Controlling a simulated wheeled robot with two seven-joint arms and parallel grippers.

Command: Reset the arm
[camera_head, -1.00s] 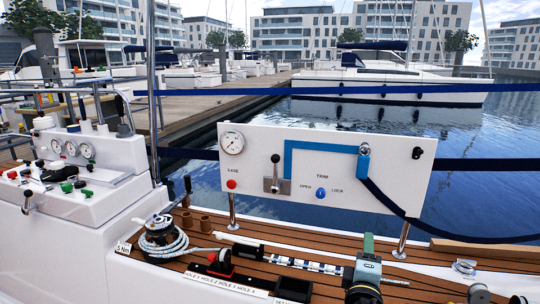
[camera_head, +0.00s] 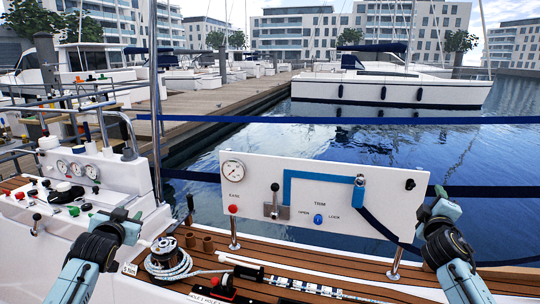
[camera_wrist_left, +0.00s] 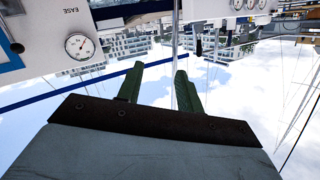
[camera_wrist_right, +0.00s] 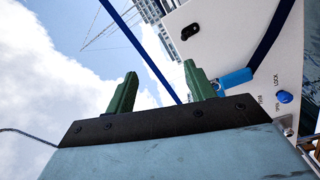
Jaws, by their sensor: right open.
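Both my arms are raised in the head view. My left arm (camera_head: 92,250) comes up at the lower left, in front of the white gauge console. My right arm (camera_head: 450,252) comes up at the lower right, beside the white panel's right end. In the left wrist view, my left gripper (camera_wrist_left: 160,76) has its two green fingers apart with only sky between them. In the right wrist view, my right gripper (camera_wrist_right: 160,84) also has its green fingers apart and empty. The fingertips are hard to make out in the head view.
The white TRIM panel (camera_head: 300,228) stands on posts over the wooden deck (camera_head: 330,268). The gauge console (camera_head: 100,165) is at the left. Blue straps cross behind.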

